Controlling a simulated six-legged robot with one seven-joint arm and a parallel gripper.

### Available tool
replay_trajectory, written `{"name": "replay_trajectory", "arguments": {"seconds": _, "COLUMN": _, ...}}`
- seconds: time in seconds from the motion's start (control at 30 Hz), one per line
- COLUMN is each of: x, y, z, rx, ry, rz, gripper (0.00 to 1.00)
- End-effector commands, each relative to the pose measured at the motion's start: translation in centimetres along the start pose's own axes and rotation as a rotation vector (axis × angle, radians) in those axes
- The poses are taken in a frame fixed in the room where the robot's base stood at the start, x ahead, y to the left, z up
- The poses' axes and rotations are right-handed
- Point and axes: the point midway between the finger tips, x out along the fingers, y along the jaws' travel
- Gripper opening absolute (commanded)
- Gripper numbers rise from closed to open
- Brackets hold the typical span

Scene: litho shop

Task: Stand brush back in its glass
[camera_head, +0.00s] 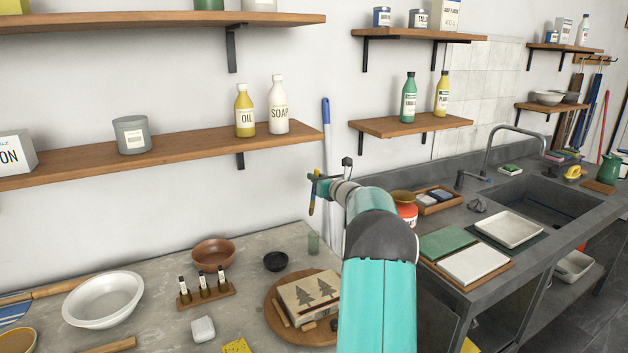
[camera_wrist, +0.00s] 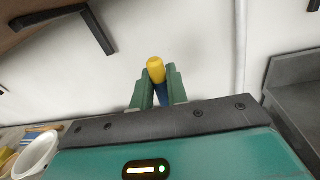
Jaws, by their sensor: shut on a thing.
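My gripper (camera_head: 319,186) is shut on the brush (camera_head: 312,207), holding it roughly upright in the air above the grey worktop. In the wrist view the brush (camera_wrist: 156,70) shows a yellow end and some blue between the green fingers of my gripper (camera_wrist: 159,88). Its lower end does not show there. A small greenish glass (camera_head: 313,242) stands upright on the worktop, below the brush in the head view and apart from it. The glass looks empty.
A black bowl (camera_head: 275,262) and a brown bowl (camera_head: 213,254) stand left of the glass. A round wooden board (camera_head: 283,325) with a tree-printed block lies in front. A wooden shelf (camera_head: 170,152) with bottles is at upper left. A blue-topped pole (camera_head: 326,140) leans behind.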

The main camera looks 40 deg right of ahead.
Motion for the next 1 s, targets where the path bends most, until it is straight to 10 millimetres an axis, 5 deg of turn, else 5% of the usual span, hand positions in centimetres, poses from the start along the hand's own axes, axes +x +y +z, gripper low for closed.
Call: {"name": "replay_trajectory", "arguments": {"seconds": 1.0, "x": 0.3, "y": -0.8, "z": -6.8, "rx": 0.001, "ry": 0.002, "rz": -0.002, "gripper": 0.0}}
